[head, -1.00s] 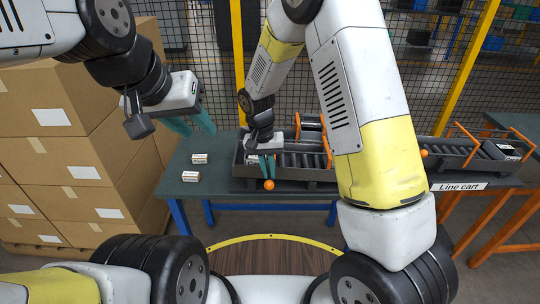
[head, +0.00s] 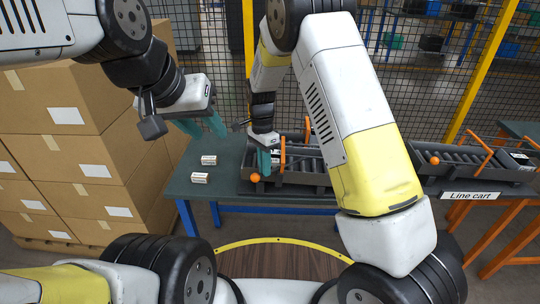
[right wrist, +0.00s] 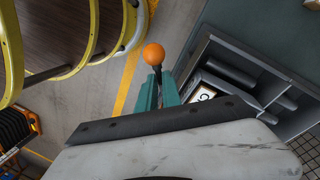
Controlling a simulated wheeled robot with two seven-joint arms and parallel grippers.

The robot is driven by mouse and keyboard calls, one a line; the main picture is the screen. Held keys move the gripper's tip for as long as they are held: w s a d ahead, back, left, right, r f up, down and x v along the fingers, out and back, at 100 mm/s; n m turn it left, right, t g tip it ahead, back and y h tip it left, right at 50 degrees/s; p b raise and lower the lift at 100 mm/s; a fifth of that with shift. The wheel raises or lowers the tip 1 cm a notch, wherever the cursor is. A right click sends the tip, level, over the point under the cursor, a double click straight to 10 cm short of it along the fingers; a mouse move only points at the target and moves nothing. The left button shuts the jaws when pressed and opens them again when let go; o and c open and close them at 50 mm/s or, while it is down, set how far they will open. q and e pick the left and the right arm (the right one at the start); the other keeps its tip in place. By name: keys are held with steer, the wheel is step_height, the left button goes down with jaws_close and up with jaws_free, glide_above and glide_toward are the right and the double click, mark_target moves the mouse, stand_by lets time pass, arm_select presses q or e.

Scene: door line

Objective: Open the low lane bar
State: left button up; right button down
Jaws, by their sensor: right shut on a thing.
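The roller lane (head: 300,178) stands on the dark table, with an upright orange bar (head: 283,155) near its left end and another orange bar (head: 308,129) behind. An orange ball knob (head: 255,177) sticks out at the lane's front left. It also shows in the right wrist view (right wrist: 154,54), on a dark stem. My right gripper (head: 264,162) is shut on the stem just below the knob; its fingers (right wrist: 158,92) partly hide the stem. How the stem joins the bar is hidden. My left gripper (head: 205,126) is open and empty, left of the lane.
Stacked cartons (head: 80,150) stand at the left. A second lane labelled Line cart (head: 470,195), with its own orange bar and knob (head: 435,160), is at the right. Mesh fencing is behind.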

steer(key=shift+w+a+r+m+y, duration=0.15)
steer(key=shift+w+m, duration=0.2)
steer(key=shift+m, duration=0.3)
steer(key=shift+w+a+f+m+y, duration=0.15)
steer(key=shift+w+m, duration=0.2)
steer(key=shift+m, duration=0.35)
steer(key=shift+w+a+r+m, duration=0.15)
steer(key=shift+w+m, duration=0.2)
steer(key=shift+m, duration=0.3)
